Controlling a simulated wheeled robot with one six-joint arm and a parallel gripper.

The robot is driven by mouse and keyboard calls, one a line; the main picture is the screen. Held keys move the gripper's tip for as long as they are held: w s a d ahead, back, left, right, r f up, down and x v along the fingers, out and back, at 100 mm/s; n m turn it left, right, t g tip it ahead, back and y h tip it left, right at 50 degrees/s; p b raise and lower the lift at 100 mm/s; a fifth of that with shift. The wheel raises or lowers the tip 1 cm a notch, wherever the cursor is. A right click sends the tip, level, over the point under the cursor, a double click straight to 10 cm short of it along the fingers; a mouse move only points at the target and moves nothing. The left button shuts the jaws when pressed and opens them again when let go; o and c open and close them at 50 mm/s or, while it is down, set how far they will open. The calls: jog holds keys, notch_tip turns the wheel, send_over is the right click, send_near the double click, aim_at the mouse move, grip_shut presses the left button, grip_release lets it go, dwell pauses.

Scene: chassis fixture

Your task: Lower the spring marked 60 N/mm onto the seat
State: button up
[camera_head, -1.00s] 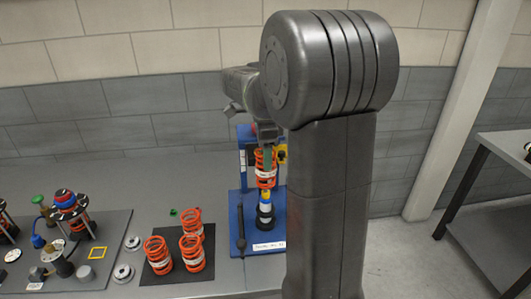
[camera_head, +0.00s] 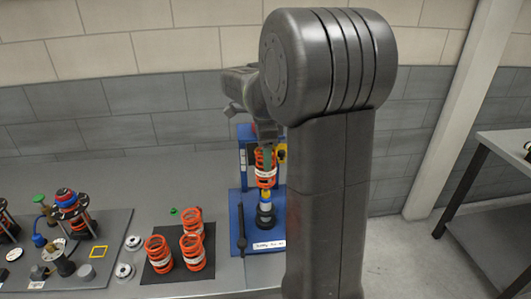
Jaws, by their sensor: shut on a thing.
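An orange coil spring (camera_head: 265,170) with a white label hangs upright under my gripper (camera_head: 266,140), which is shut on it. The print on the label is too small to read. Below the spring is a seat (camera_head: 266,212) on the blue fixture (camera_head: 240,205), with a blue, white and black post and some yellow near the spring's lower end. I cannot tell whether the spring touches the post. My arm hides the right part of the fixture. Several more labelled orange springs (camera_head: 192,252) stand on a dark mat (camera_head: 160,277) to the left.
A dark upright rod (camera_head: 241,230) stands at the fixture's left. Metal rings (camera_head: 124,272) lie left of the mat. A dark board (camera_head: 100,260) with assemblies and a yellow square frame fills the far left. A second table (camera_head: 495,225) stands at the right.

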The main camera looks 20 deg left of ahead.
aim_at(266, 182)
jog(key=shift+f+b, duration=1.55)
jog(key=shift+f, duration=1.1)
jog(key=shift+p, duration=0.4)
jog(key=shift+f+b, duration=1.35)
jog(key=shift+f, duration=0.95)
jog(key=shift+f, duration=0.15)
jog(key=o, duration=1.3)
jog(key=shift+o, duration=0.2)
